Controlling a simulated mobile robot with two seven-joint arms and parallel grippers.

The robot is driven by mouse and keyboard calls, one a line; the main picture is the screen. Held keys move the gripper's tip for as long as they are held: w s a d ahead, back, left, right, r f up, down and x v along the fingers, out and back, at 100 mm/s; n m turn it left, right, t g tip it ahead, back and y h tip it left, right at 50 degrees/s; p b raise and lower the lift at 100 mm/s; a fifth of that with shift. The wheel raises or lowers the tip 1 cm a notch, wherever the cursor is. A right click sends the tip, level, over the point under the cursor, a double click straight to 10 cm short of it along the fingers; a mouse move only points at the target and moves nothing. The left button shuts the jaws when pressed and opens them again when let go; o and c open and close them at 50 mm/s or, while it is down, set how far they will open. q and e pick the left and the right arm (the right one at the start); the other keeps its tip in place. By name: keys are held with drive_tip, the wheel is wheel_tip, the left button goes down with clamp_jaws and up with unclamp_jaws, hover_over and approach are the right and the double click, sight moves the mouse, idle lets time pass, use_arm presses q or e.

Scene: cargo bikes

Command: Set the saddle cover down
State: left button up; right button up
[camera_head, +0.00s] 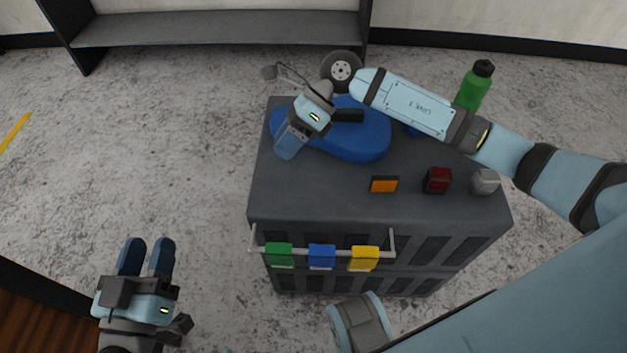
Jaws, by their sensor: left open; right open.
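The blue saddle cover (366,142) lies on the dark grey lid of the cargo box (330,195), toward its back left. My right gripper (287,142) reaches across from the right and is open over the left end of the cover. Its fingers and wrist hide part of the cover, and I cannot tell whether they touch it. A small blue patch (415,131) shows beyond my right forearm; whether it belongs to the cover is unclear. My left gripper (146,257) is open and empty over the floor at the lower left, well apart from the box.
An orange reflector (384,184), a red light (437,180) and a grey light (485,182) sit on the lid's right half. Green, blue and yellow tags (322,257) hang on the front rail. A green bottle (474,88) and a wheel (341,70) are behind. A shelf (220,30) stands at the back.

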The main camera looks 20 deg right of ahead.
drive_tip(key=s+a+r+m+t+y, duration=0.75)
drive_tip(key=s+r+m+y, duration=0.25)
drive_tip(key=m+y, duration=0.4)
drive_tip(key=s+d+f+m+t+h, duration=0.2)
drive_tip(key=m+t+h, duration=0.3)
drive_tip(key=m, duration=1)
drive_tip(key=s+d+f+m+t+h, duration=0.2)
drive_tip(key=d+f+m+t+h, duration=0.2)
drive_tip(key=m+h, duration=0.6)
drive_tip(key=f+m+t, duration=0.1)
drive_tip(key=m+t, duration=0.1)
drive_tip(key=m, duration=0.4)
drive_tip(key=shift+s+d+m+h, duration=0.2)
drive_tip(key=shift+d+m+h, duration=0.1)
drive_tip(key=shift+d+h, duration=0.1)
drive_tip(key=shift+t, duration=0.25)
